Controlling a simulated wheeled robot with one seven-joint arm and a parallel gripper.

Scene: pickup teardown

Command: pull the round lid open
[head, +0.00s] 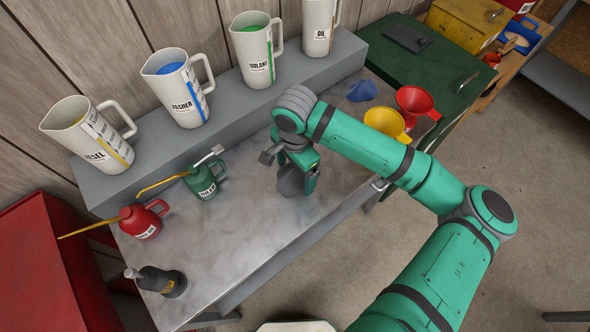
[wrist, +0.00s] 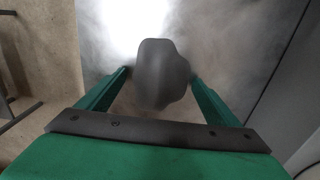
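My gripper (head: 302,186) is over the right part of the metal bench top, pointing down. In the wrist view its two green fingers (wrist: 160,74) stand apart on either side of a dark grey, rounded thing (wrist: 162,72). Thin gaps seem to show beside it, and I cannot tell whether either fingertip touches it. The grey thing also shows by the fingers in the head view (head: 289,181), partly hidden by my gripper. I cannot tell whether it is the round lid. No other round lid can be made out.
Several measuring jugs (head: 183,88) stand on a grey raised shelf (head: 150,150) behind. A green oil can (head: 204,180), a red oil can (head: 143,220) and a dark bottle (head: 160,281) stand left. Red (head: 414,101) and yellow (head: 386,122) funnels and a blue rag (head: 362,91) lie right.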

